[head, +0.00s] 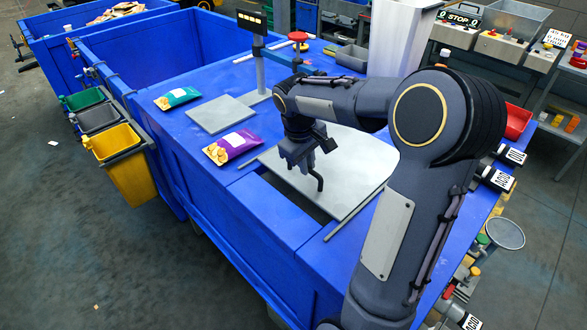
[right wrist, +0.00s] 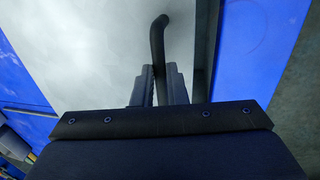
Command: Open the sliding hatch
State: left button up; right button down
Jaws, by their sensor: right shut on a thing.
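The sliding hatch (head: 358,171) is a light grey panel lying in the blue table top, with a dark opening (head: 298,196) along its near left side. Its bent black handle (head: 319,183) stands near the left part of the panel. My right gripper (head: 304,163) is over the hatch, shut on the handle. In the right wrist view the two fingers (right wrist: 159,88) close around the handle (right wrist: 157,38), with the pale hatch (right wrist: 85,45) behind. My left gripper is not in view.
A purple and yellow food packet (head: 232,146) and a teal packet (head: 177,98) lie left of the hatch. Thin rails (head: 357,211) border the hatch.

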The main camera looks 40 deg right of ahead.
jog(key=d+p, duration=0.2)
jog(key=d, duration=0.5)
jog(key=w+d+p, duration=0.1)
jog(key=d+p, duration=0.1)
jog(key=d, duration=0.5)
jog(key=d+p, duration=0.1)
jog(key=d, duration=0.6)
jog(key=shift+w+p, duration=0.4)
jog(key=c, duration=1.5)
grip_release()
jog(key=shift+o, duration=0.2)
notch_tip(320, 180, up, 8)
jog(key=a+b, duration=0.1)
jog(key=shift+a, duration=0.3)
jog(key=shift+f, duration=0.1)
